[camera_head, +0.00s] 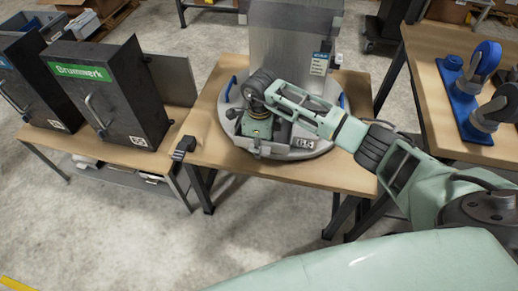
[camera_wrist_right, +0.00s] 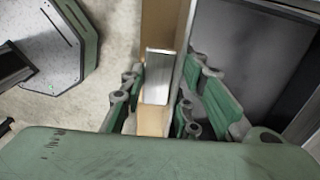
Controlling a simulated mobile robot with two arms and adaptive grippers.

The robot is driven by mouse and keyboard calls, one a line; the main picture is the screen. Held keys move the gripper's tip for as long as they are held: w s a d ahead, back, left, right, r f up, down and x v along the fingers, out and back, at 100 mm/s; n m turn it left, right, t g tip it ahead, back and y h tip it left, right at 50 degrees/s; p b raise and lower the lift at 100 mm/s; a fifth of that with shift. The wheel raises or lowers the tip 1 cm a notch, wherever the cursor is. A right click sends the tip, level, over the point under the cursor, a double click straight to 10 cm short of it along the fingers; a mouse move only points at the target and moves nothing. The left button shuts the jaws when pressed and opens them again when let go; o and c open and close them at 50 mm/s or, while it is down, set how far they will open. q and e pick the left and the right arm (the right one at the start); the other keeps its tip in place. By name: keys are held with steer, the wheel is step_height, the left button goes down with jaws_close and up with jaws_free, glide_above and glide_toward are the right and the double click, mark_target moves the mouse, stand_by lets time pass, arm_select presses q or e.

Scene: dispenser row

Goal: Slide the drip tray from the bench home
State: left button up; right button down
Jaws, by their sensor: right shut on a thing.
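My right gripper (camera_head: 258,138) reaches in from the right and points down at the front left of a round grey base (camera_head: 318,146) on the middle bench. In the right wrist view my right gripper (camera_wrist_right: 158,105) is shut on a narrow light-grey upright piece (camera_wrist_right: 158,75), which looks like part of the drip tray. A dark grey recessed surface with pale walls (camera_wrist_right: 237,45) lies just right of the fingers. The gripper hides most of the tray in the head view, so I cannot tell its full outline. My left gripper is out of view.
A tall metal panel (camera_head: 290,40) rises behind the round base. Two dark Brumwerk cabinets (camera_head: 115,95) stand on the left bench. A blue fixture with grey round parts (camera_head: 462,100) is on the right bench (camera_head: 430,75). A dark block (camera_head: 183,147) sits at the middle bench's left corner.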

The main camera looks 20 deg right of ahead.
steer(key=shift+w+d+b, duration=0.75)
steer(key=shift+w+b, duration=0.2)
steer(key=shift+w, duration=0.05)
steer(key=shift+w+d+b, duration=0.25)
steer(key=shift+w+b, duration=0.1)
steer(key=shift+w+d+f+b, duration=0.1)
steer(key=shift+w+d+b, duration=0.05)
steer(key=shift+w+b, duration=0.15)
steer(key=c, duration=1.7)
jaws_free()
steer(key=o, duration=0.4)
steer(key=shift+o, duration=0.2)
steer(key=shift+s, duration=0.1)
